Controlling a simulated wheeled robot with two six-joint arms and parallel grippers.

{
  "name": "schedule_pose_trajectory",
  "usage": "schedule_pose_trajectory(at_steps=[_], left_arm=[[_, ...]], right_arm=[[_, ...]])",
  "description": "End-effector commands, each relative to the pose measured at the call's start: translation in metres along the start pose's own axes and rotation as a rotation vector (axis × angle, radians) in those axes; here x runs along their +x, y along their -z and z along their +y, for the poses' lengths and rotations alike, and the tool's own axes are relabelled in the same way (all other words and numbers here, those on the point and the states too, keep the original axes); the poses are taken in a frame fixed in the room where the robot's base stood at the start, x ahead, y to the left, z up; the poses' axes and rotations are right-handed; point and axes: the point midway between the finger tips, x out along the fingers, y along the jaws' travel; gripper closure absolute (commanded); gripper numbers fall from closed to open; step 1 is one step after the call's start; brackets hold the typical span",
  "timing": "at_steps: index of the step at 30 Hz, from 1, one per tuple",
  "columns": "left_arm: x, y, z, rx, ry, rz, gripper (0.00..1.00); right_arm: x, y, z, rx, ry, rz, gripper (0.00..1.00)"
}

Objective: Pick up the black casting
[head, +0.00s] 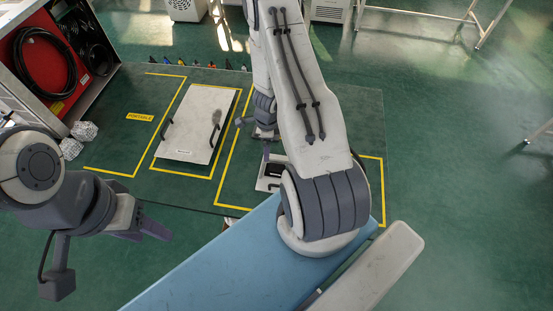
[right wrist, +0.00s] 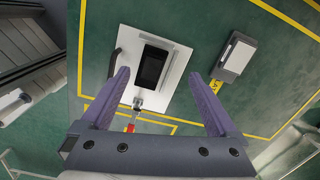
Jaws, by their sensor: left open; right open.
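A dark rectangular piece, which looks like the black casting (right wrist: 152,67), lies on a white plate (right wrist: 178,68) with a dark handle at its left side. In the head view the casting (head: 275,170) and the plate (head: 263,184) are partly hidden behind my right arm. My right gripper (right wrist: 158,77) is open, with its two purple-grey fingers apart, reaching toward the plate. The casting shows between and beyond the fingertips, and nothing is held. My left gripper (head: 150,228) is open and empty at the lower left, well away from the casting.
A white panel (head: 198,115) with dark handles lies on the green mat inside yellow lines. A red cabinet (head: 45,65) with coiled black hose stands at upper left, near crumpled silvery bundles (head: 82,131). A grey box (right wrist: 238,53) lies right of the plate.

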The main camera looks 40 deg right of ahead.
Motion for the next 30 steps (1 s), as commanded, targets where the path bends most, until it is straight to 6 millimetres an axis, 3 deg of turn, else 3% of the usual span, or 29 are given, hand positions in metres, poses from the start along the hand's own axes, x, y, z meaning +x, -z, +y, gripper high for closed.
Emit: schedule_pose_trajectory(at_steps=[1, 3, 7, 19, 30], left_arm=[[-0.014, 0.001, 0.001, 0.0, 0.0, 0.0, 0.5], [-0.019, 0.001, 0.001, 0.0, 0.0, 0.0, 0.5], [-0.017, 0.001, 0.001, 0.001, 0.0, -0.001, 0.5], [0.032, -0.002, -0.002, 0.002, 0.0, -0.001, 0.5], [0.052, -0.003, -0.004, -0.001, 0.0, 0.0, 0.5]], right_arm=[[0.001, 0.018, 0.003, 0.086, -0.009, 0.02, 0.05], [0.009, 0.035, 0.005, 0.166, -0.011, 0.04, 0.05], [0.021, 0.048, 0.008, 0.23, -0.012, 0.057, 0.05], [0.069, 0.049, 0.009, 0.235, -0.012, 0.057, 0.05], [0.084, 0.048, 0.011, 0.234, -0.012, 0.056, 0.05]])
